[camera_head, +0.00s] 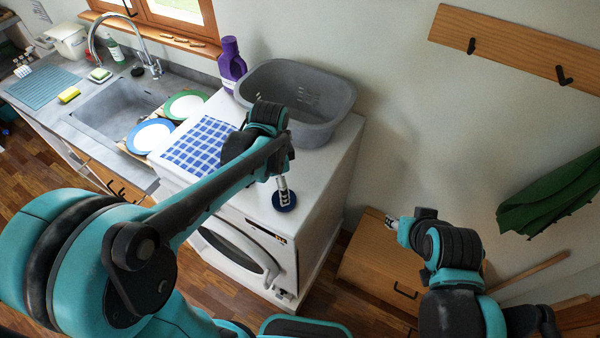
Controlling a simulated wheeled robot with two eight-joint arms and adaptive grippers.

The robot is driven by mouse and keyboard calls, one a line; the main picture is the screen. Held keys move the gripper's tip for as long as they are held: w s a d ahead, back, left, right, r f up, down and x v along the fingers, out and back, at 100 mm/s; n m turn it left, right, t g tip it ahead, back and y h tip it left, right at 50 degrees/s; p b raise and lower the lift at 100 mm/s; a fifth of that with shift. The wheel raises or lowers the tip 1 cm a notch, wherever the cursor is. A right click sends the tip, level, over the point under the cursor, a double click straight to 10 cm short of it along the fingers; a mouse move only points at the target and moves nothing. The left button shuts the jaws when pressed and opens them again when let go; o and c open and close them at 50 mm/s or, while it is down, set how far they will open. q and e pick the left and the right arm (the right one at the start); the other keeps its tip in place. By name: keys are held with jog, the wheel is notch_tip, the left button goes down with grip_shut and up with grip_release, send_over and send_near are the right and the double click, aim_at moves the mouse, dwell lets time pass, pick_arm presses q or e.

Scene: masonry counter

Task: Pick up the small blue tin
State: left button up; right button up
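The small blue tin (285,203) is a low, round, dark blue thing on the white worktop, close to its front edge. My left arm reaches in across the picture, and my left gripper (283,190) points down right over the tin. Its fingertips overlap the tin's top in this view. I cannot tell whether they touch or grip it. My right gripper (391,223) is at the right, away from the tin, over the wooden cabinet, and its fingers are too small to read.
A grey basin (330,110) and a purple bottle (231,65) stand behind the tin. A blue checked cloth (190,150) lies to its left. Plates (152,137) stand by the sink (115,108). A green cloth (550,195) hangs at the right.

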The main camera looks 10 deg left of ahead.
aim_at(275, 199)
pick_arm(q)
jog(key=shift+w+d+r+m+p, duration=0.3)
jog(key=shift+w+d+r, duration=0.1)
jog(key=shift+w, duration=0.15)
jog(key=shift+w+d+f, duration=0.15)
jog(key=f, duration=0.5)
jog(key=f+b, duration=0.1)
jog(key=f, duration=0.1)
jog(key=shift+s+f, duration=0.35)
jog(key=c, duration=1.5)
jog(key=shift+r, duration=0.1)
